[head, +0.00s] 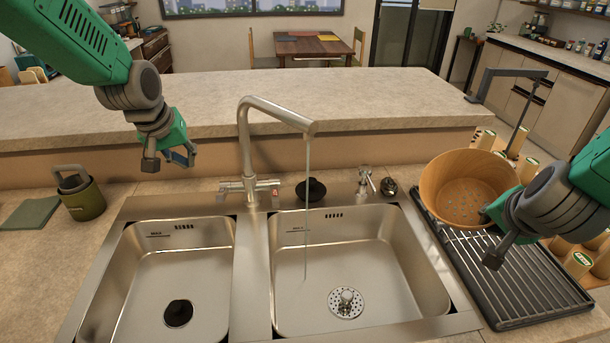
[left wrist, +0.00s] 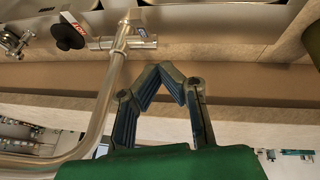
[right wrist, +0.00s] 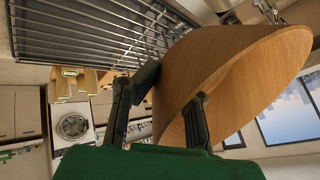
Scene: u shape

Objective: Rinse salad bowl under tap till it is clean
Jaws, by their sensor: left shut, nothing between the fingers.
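The wooden salad bowl (head: 468,185) is at the right, tilted above the black rack, with dark specks on its inner wall. My right gripper (head: 490,235) is shut on its near right rim, one finger inside and one outside. The right wrist view shows the bowl wall (right wrist: 215,70) between the fingers (right wrist: 170,95). The metal tap (head: 250,130) runs a thin water stream (head: 307,200) into the right basin (head: 400,265), left of the bowl. My left gripper (head: 168,160) is shut and empty, left of the tap; its fingertips meet in the left wrist view (left wrist: 165,75).
The left basin (head: 150,290) is empty apart from a black plug. The black rack (head: 520,285) stands right of the sink, with several cups beside it. A green canister (head: 84,200) stands at the left. A raised counter (head: 330,105) runs behind the sink.

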